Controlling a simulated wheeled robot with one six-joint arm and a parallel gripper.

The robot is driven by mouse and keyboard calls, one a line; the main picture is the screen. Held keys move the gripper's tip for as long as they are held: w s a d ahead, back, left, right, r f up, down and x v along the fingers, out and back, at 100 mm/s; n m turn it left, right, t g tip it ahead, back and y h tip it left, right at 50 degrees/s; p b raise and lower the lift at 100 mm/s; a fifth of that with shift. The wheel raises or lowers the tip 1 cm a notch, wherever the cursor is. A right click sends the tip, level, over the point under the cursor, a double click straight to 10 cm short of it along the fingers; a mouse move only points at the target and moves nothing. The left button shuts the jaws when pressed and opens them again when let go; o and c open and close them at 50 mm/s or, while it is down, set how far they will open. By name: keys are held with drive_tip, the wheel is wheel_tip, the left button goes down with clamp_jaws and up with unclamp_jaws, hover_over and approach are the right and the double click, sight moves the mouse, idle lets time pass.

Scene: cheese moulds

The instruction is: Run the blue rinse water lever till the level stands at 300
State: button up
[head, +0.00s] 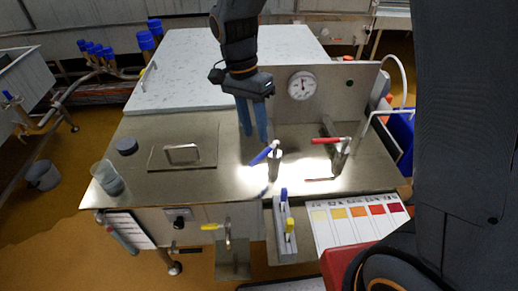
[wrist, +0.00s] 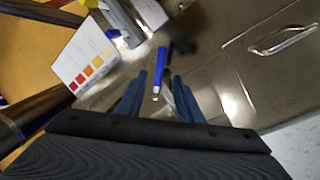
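The blue lever (head: 265,153) sits on a short metal valve post on the steel worktop, its handle slanting down to the left. My gripper (head: 255,137) points down just above and behind it, its two blue fingers apart with nothing held. In the wrist view the blue lever (wrist: 160,75) shows between and beyond the open fingertips (wrist: 157,90); I cannot tell whether they touch it. A clear beaker (head: 107,178) stands at the worktop's left edge. No level number is readable in either view.
A red lever (head: 325,140) stands on a tap right of the blue one. A round dial (head: 302,85) is on the back panel. A handled lid (head: 182,154) lies left. In front are a block with blue and yellow handles (head: 284,230) and a colour chart (head: 350,226).

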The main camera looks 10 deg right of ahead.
sight(260, 155)
drive_tip(key=shift+s+d+f+p, duration=0.2)
drive_tip(key=shift+f, duration=0.95)
drive_tip(key=shift+s+d+f+p, duration=0.15)
drive_tip(key=shift+f+p, duration=0.1)
drive_tip(key=shift+f, duration=0.9)
drive_tip(key=shift+s+d+f+p, duration=0.2)
drive_tip(key=shift+f, duration=0.95)
clamp_jaws()
